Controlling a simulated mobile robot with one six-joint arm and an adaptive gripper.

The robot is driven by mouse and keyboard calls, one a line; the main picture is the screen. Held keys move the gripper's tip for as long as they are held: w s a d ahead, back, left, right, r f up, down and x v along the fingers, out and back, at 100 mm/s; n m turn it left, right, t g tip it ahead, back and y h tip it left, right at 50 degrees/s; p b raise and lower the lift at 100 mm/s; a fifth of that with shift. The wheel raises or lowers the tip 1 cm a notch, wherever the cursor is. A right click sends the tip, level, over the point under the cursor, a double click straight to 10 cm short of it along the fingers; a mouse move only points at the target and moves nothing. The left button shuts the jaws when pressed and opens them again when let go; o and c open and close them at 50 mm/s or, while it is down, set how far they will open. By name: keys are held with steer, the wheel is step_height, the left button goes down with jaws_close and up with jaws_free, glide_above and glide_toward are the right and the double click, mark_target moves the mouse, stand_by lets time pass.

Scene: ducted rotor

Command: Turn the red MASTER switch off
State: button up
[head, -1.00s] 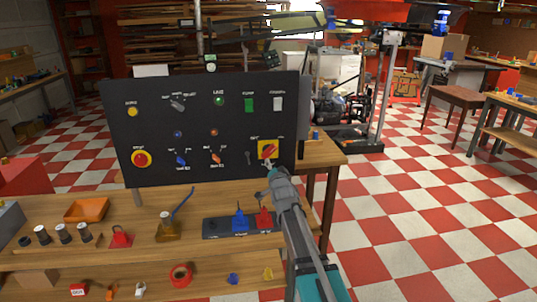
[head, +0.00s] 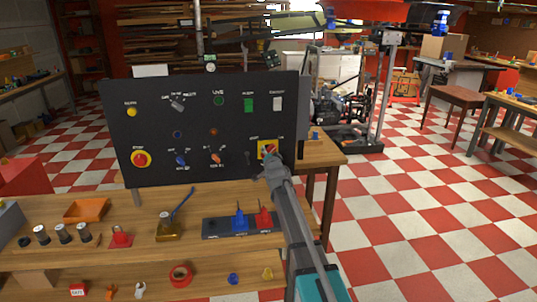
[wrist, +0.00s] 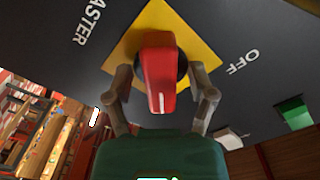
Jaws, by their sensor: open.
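The red MASTER switch (wrist: 158,75) is a red handle on a yellow square plate (wrist: 207,30), on the black panel (head: 215,105). In the head view the switch (head: 267,148) is at the panel's lower right, partly hidden by my arm. The wrist view shows OFF lettering to the right of the handle and part of MASTER to the left. My gripper (wrist: 161,95) is open, with one finger on each side of the red handle. I cannot tell whether the fingers touch it. In the head view my gripper (head: 272,162) is right at the switch.
The panel also carries a red stop button on yellow (head: 141,159), a green switch (head: 249,104), a white switch (head: 278,103) and small knobs. Below, the bench (head: 150,255) holds an orange tray (head: 86,209) and a stand with blue and red items.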

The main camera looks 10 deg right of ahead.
jaws_close()
stand_by(0.3)
steer(key=shift+n, duration=0.5)
steer(key=n, duration=0.3)
steer(key=shift+n, duration=0.4)
steer(key=n, duration=0.4)
steer(key=shift+d+n, duration=0.1)
steer(key=shift+n, duration=0.2)
steer(key=n, duration=0.8)
steer(key=shift+n, duration=0.3)
